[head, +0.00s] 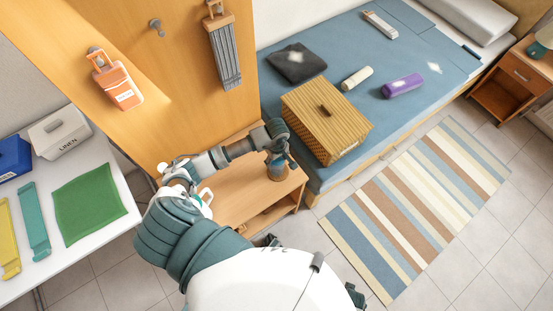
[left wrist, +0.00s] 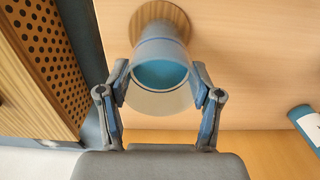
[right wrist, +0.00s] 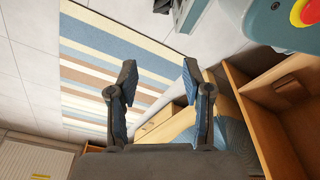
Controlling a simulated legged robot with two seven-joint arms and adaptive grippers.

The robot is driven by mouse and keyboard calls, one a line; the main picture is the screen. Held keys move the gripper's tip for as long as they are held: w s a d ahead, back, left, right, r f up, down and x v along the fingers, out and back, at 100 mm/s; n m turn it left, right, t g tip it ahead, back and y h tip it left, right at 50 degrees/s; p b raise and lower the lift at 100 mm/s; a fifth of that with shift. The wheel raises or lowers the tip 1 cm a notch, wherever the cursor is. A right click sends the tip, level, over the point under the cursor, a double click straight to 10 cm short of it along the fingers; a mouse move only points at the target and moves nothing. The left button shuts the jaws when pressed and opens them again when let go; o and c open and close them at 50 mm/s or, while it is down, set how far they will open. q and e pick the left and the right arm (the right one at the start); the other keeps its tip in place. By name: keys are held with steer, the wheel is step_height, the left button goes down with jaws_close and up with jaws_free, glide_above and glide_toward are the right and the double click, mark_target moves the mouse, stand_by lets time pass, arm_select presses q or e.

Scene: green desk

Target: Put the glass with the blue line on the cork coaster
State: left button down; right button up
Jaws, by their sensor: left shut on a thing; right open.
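The clear glass with blue in it (left wrist: 158,92) stands between the fingers of my left gripper (left wrist: 161,88) in the left wrist view, its mouth toward the camera. The fingers are shut on its sides. The round cork coaster (left wrist: 182,18) shows behind the glass's far end, on the wooden surface. The glass's base overlaps the coaster in this view; I cannot tell whether they touch. In the head view my left gripper (head: 278,158) is over the small wooden table (head: 235,190), and the glass is hard to make out. My right gripper (right wrist: 158,82) is open and empty, away from the table top.
A woven basket (head: 325,115) stands on the blue bed beside the table; its perforated side is near my left gripper. A blue cylindrical thing (left wrist: 306,124) is at the right edge of the left wrist view. A striped rug (right wrist: 115,62) lies below my right gripper.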

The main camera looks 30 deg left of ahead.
arm_select(q)
steer(key=shift+c, duration=1.4)
jaws_free()
steer(key=shift+d, duration=0.2)
steer(key=shift+o, duration=0.4)
steer(key=shift+d+r, duration=0.1)
steer(key=shift+d, duration=0.15)
steer(key=shift+a+r, duration=0.2)
steer(key=shift+r, duration=0.05)
step_height(320, 180, up, 12)
steer(key=shift+f+p, duration=0.25)
steer(key=shift+p, duration=0.1)
arm_select(e)
steer(key=shift+s+d+f, duration=0.25)
steer(key=shift+f, duration=0.2)
steer(key=shift+s+d+f, duration=0.2)
steer(key=shift+s+f, duration=0.05)
steer(key=shift+f, duration=0.15)
arm_select(q)
steer(key=shift+a, duration=0.2)
arm_select(e)
steer(key=shift+a+r, duration=0.1)
arm_select(q)
steer(key=shift+d, duration=0.1)
